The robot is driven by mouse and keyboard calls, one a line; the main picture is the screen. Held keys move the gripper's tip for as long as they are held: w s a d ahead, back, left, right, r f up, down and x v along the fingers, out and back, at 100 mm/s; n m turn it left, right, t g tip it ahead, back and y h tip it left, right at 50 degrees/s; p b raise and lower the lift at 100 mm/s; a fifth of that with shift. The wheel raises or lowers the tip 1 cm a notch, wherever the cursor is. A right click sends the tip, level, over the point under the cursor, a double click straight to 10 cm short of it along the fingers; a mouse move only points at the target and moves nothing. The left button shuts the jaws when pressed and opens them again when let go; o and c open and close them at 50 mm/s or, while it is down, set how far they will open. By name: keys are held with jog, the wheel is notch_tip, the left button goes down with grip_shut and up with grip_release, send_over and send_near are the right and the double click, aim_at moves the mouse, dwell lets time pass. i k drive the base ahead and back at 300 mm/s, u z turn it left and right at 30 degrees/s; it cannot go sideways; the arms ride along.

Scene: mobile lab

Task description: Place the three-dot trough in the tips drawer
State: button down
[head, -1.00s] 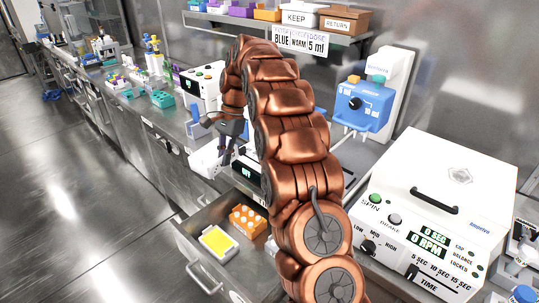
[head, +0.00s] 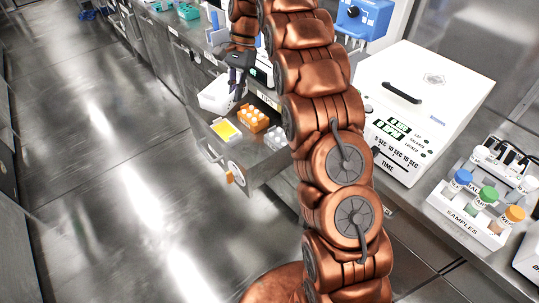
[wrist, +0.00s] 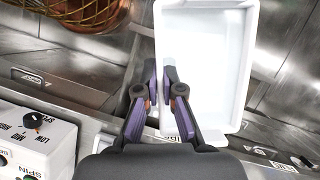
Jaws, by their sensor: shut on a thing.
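My gripper (head: 236,92) is shut on the wall of a white open-topped trough (head: 214,97). The trough is held in the air near the far end of the open drawer (head: 272,170). In the wrist view the gripper (wrist: 170,76) pinches the left wall of the trough (wrist: 206,55), whose inside looks empty. No dots show on it, so its marking cannot be read. The drawer holds a yellow-topped box (head: 225,129), an orange rack (head: 252,119) and a pale rack (head: 275,138). The drawer's label is not readable.
The white centrifuge (head: 408,100) stands on the counter to the right of my arm, with a samples rack (head: 465,213) nearer. A round white tag with an orange piece (head: 236,174) is at the drawer front. Open floor (head: 110,170) lies to the left.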

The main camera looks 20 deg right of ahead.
aim_at(249, 159)
jog(key=k, duration=0.2)
jog(key=u, duration=1.95)
jog(key=i, duration=1.45)
jog(key=z, duration=1.95)
